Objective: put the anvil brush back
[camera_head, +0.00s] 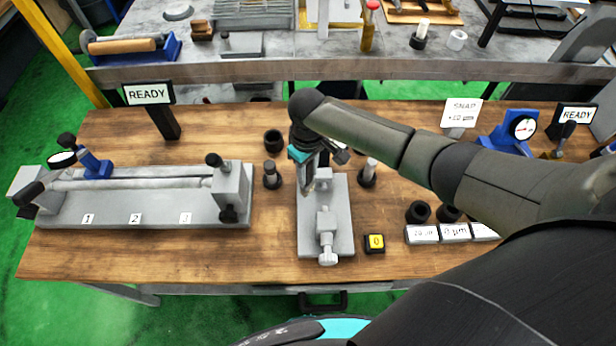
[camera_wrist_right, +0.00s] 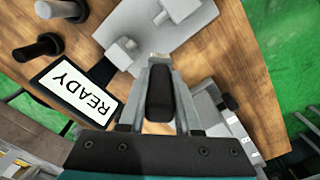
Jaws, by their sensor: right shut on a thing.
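The anvil brush has a dark handle (camera_wrist_right: 160,92) and a short pale tip, seen in the right wrist view. My right gripper (camera_head: 305,172) is shut on the handle, which lies between its two fingers. In the head view the gripper is over the back part of a grey fixture plate (camera_head: 340,235) with two grey blocks and a front screw; it hides most of the brush. An open-topped dark cup (camera_head: 273,140) stands left of the gripper. I cannot tell whether it is the brush's holder. My left gripper is not in view.
A dark knobbed post (camera_head: 272,176) and a dark base with a pale pin (camera_head: 367,172) flank the plate. A long grey bench fixture (camera_head: 140,210) is at the left. A yellow-topped block (camera_head: 375,243) and labelled blocks (camera_head: 455,232) are at the right. The front wooden strip is clear.

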